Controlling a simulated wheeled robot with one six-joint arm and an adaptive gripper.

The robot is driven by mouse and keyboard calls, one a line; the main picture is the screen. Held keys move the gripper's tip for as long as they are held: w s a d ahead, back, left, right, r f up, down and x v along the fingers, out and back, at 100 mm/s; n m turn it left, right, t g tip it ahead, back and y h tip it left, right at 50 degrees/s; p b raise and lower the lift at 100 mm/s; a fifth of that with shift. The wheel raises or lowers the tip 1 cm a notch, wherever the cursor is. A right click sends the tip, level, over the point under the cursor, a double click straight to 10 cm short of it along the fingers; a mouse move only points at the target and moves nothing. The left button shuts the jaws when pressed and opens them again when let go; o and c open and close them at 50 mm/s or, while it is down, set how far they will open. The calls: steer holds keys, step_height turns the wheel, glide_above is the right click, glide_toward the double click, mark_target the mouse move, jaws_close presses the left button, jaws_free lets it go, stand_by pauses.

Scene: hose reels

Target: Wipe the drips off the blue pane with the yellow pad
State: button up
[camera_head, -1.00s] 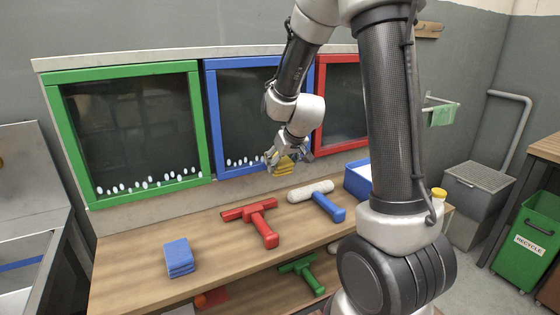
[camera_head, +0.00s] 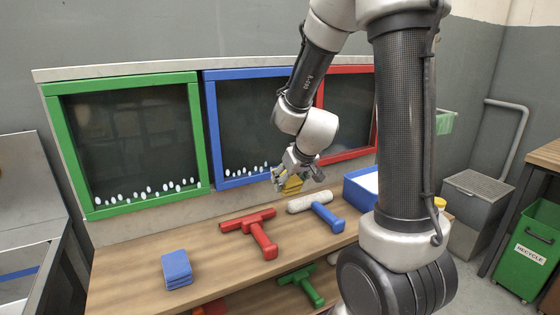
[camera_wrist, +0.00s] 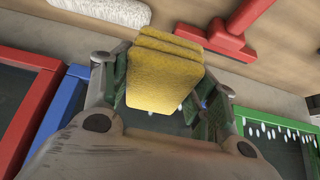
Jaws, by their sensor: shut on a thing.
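The blue pane (camera_head: 245,115) is a dark panel in a blue frame, between a green-framed and a red-framed one. White drips (camera_head: 240,172) sit in a row along its lower edge. My arm covers part of its right side. My gripper (camera_head: 290,180) is in front of the pane's lower right corner, shut on the yellow pad (camera_wrist: 165,75). In the head view the pad (camera_head: 292,185) shows partly between the fingers. I cannot tell whether the pad touches anything.
A wooden bench (camera_head: 215,265) below holds a blue pad (camera_head: 176,268), a red squeegee (camera_head: 258,236), a blue-handled white roller (camera_head: 312,202) and a blue tray (camera_head: 350,190). The green-framed pane (camera_head: 125,130) also has white drips. A green squeegee (camera_head: 303,284) lies lower down.

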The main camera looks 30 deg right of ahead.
steer(key=shift+w+d, duration=0.25)
steer(key=shift+w, duration=0.7)
steer(key=shift+w+d, duration=0.2)
steer(key=shift+w, duration=0.75)
steer(key=shift+w+d, duration=0.25)
steer(key=shift+w, duration=0.7)
steer(key=shift+w, duration=0.65)
steer(key=shift+s+d, duration=0.1)
steer(key=shift+s, duration=3.4)
